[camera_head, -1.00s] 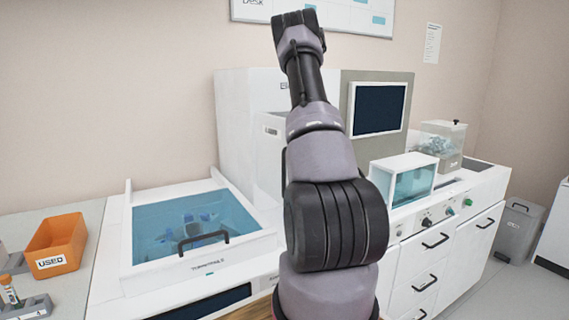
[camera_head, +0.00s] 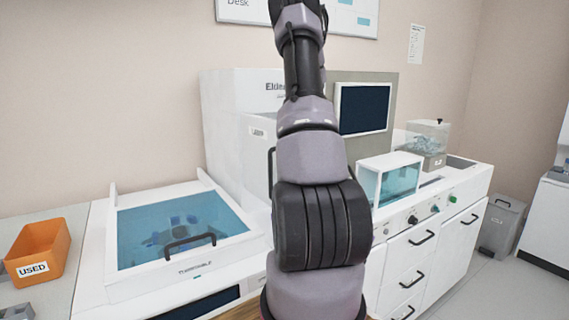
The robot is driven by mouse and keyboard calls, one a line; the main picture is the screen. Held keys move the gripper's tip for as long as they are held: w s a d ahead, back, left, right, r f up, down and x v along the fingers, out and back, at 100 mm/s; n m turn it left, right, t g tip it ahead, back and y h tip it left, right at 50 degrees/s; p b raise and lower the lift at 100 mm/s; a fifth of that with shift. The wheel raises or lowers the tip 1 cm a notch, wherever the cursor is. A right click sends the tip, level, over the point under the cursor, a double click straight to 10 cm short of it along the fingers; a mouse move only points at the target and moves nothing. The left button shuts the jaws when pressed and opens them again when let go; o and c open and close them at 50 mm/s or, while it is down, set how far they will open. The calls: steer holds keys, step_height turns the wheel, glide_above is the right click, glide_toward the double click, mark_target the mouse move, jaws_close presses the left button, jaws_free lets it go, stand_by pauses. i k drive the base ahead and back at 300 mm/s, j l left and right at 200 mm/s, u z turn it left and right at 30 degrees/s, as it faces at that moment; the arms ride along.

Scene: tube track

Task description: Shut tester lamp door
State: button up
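The tester is a large white cabinet (camera_head: 220,125) standing against the wall, left of my arm in the head view. A white panel with a small label (camera_head: 258,132) and a dark upright handle (camera_head: 271,168) stands out at its front right and looks like the lamp door. My arm covers the panel's right side, so I cannot tell how far open it stands. My arm rises through the middle of the picture and leaves at the top edge. My gripper is out of view.
A blue-windowed centrifuge-like unit with a black-handled lid (camera_head: 185,225) sits at front left, beside an orange bin marked USED (camera_head: 38,250). A dark monitor (camera_head: 362,108), a small glass-fronted box (camera_head: 395,180) and drawers (camera_head: 425,245) are right of my arm. Floor shows at far right.

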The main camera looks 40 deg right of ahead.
mark_target(258, 138)
steer(key=k+j, duration=0.1)
steer(key=k, duration=0.9)
